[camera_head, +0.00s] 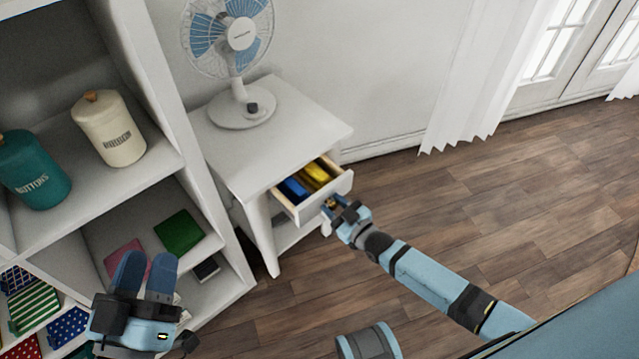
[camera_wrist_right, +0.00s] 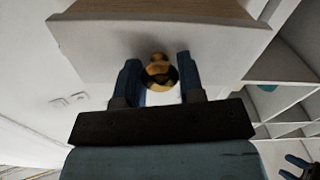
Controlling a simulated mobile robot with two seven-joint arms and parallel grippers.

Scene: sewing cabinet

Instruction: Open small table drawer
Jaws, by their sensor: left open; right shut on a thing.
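The small white table (camera_head: 300,120) stands beside the shelf unit, and its drawer (camera_head: 340,184) is pulled partly out. A blue item (camera_head: 294,189) and yellow items (camera_head: 316,173) lie in the drawer. My right gripper (camera_head: 335,205) is at the drawer front, shut on the brass drawer knob. In the right wrist view the knob (camera_wrist_right: 158,66) sits between the two blue fingers of my right gripper (camera_wrist_right: 157,62), in front of the white drawer front (camera_wrist_right: 100,45). My left gripper (camera_head: 146,264) is open and empty, low in front of the shelves.
A fan (camera_head: 240,35) stands on the tabletop. The white shelf unit (camera_head: 170,90) at left holds a teal jar (camera_head: 35,172), a cream jar (camera_head: 110,130) and folded fabrics (camera_head: 179,232). Wooden floor (camera_head: 480,200) is clear to the right. A white curtain (camera_head: 480,75) hangs behind.

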